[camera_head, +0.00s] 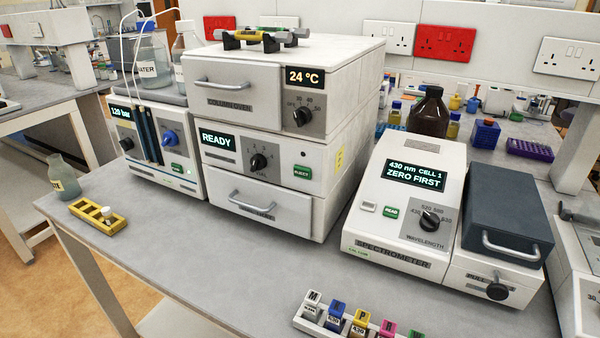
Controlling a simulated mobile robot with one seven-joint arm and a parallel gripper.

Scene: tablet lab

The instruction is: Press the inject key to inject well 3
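The green inject key (302,172) is on the front of the middle unit of the white instrument stack, right of the dial. The middle unit's display (217,139) reads READY. The black vial dial (258,162) sits between display and key, with small numbers around it; I cannot tell surely which number it points at. My gripper is not in view, and nothing covers the key.
The upper oven unit (232,84) reads 24 °C. A pump unit (178,140) stands left, a spectrometer (405,230) right. A yellow rack (97,213) and a holder with coloured blocks (309,322) lie on the bench. Bench (255,262) before the stack is clear.

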